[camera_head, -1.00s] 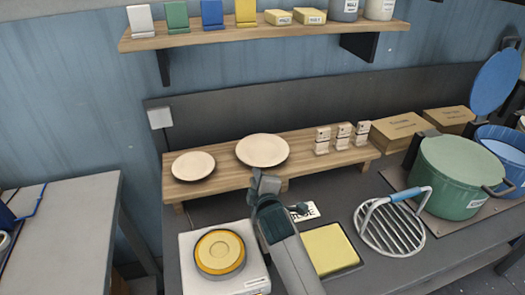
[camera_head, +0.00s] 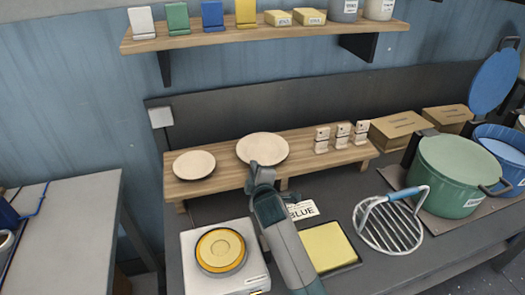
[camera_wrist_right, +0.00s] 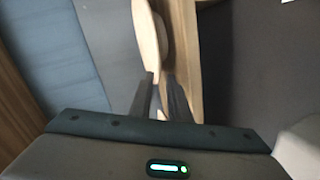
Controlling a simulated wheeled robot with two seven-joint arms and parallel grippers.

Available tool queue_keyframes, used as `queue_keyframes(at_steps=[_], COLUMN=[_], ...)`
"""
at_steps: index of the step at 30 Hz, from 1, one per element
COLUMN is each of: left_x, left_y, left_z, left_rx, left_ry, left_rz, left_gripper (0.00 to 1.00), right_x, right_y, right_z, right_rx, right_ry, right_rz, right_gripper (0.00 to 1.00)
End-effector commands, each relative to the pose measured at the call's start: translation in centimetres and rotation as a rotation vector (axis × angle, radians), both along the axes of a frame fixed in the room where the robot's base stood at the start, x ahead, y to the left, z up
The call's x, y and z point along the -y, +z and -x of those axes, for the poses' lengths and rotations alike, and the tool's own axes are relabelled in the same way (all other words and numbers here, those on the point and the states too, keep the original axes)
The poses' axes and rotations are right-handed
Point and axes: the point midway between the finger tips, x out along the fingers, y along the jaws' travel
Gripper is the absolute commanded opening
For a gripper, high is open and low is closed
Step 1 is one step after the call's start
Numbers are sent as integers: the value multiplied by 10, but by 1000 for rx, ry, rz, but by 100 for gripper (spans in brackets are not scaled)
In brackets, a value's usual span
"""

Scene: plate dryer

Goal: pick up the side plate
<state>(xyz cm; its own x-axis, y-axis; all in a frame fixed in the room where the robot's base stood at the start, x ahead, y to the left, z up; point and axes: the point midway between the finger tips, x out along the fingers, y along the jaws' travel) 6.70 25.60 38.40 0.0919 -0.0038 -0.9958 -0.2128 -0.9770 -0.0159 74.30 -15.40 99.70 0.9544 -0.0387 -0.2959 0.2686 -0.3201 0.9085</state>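Two pale round plates rest on the low wooden rack: a smaller one (camera_head: 194,165) at the left and a larger one (camera_head: 262,147) to its right. No label shows which is the side plate. My right gripper (camera_head: 259,167) is at the front edge of the larger plate and covers a little of it. In the right wrist view a pale plate (camera_wrist_right: 148,35) shows nearly edge-on, its near rim close to the fingertips (camera_wrist_right: 161,77). The two fingers stand a narrow gap apart, with no plate clearly clamped between them. My left gripper is not in view.
The wooden rack (camera_head: 228,178) also holds small pale blocks (camera_head: 342,139). A shelf (camera_head: 190,40) hangs above.

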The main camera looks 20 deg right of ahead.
Motion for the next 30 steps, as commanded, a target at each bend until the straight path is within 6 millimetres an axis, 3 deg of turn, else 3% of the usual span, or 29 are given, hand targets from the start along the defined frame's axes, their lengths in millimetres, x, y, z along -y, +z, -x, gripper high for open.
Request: queue_keyframes(at_steps=[5,12,28,30], left_x=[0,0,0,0], left_y=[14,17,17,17], left_z=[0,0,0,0], left_rx=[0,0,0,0], left_ry=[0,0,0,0], left_rz=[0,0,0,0], left_gripper=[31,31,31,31], right_x=[1,1,1,1], right_y=[-1,-9,-10,-10], right_z=[-18,-35,-37,-37], right_rx=[-2,-1,0,0], right_ry=[1,1,1,1], right_rz=[0,0,0,0], right_gripper=[16,16,16,2])
